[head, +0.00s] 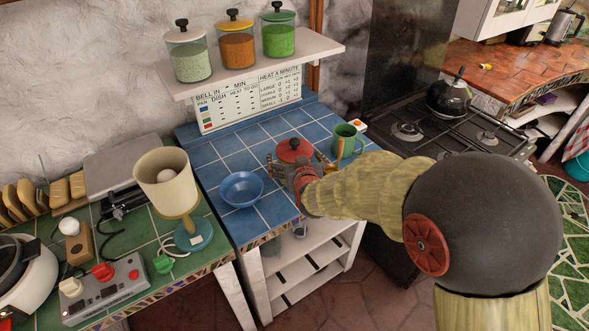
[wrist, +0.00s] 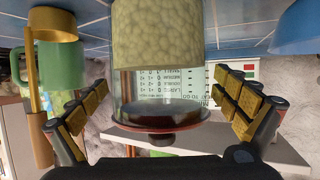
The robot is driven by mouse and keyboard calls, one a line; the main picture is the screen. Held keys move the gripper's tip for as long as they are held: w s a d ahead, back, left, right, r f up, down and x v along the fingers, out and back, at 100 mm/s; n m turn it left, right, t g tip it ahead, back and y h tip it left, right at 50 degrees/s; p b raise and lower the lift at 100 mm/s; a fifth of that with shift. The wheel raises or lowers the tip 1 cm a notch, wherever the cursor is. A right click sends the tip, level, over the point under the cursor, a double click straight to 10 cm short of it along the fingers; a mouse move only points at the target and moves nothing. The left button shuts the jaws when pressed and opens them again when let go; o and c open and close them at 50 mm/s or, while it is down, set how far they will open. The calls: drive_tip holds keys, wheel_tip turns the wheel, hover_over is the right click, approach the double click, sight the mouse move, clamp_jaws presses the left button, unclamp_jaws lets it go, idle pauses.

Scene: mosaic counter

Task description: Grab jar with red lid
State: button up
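The jar with the red lid stands on the blue tiled counter; in the head view its lid (head: 294,150) shows behind my gripper (head: 302,176), and most of its body is hidden. In the wrist view, which looks upside down, the clear glass jar (wrist: 157,40) with pale contents is in the middle, its dark red lid (wrist: 158,123) toward the bottom. My gripper (wrist: 160,88) is open, with one yellow-padded finger on each side of the jar. A gap shows between each finger and the glass.
A blue bowl (head: 241,188) sits left of the jar. A green mug (head: 347,140) stands to the right, with a yellow-brown object (wrist: 52,24) near it. A shelf (head: 318,45) above the counter's back holds three other jars. The stove (head: 450,122) is farther right.

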drive_tip(key=shift+c, duration=1.1)
drive_tip(key=c, duration=1.4)
drive_tip(key=shift+r, duration=0.1)
drive_tip(key=shift+c, duration=0.2)
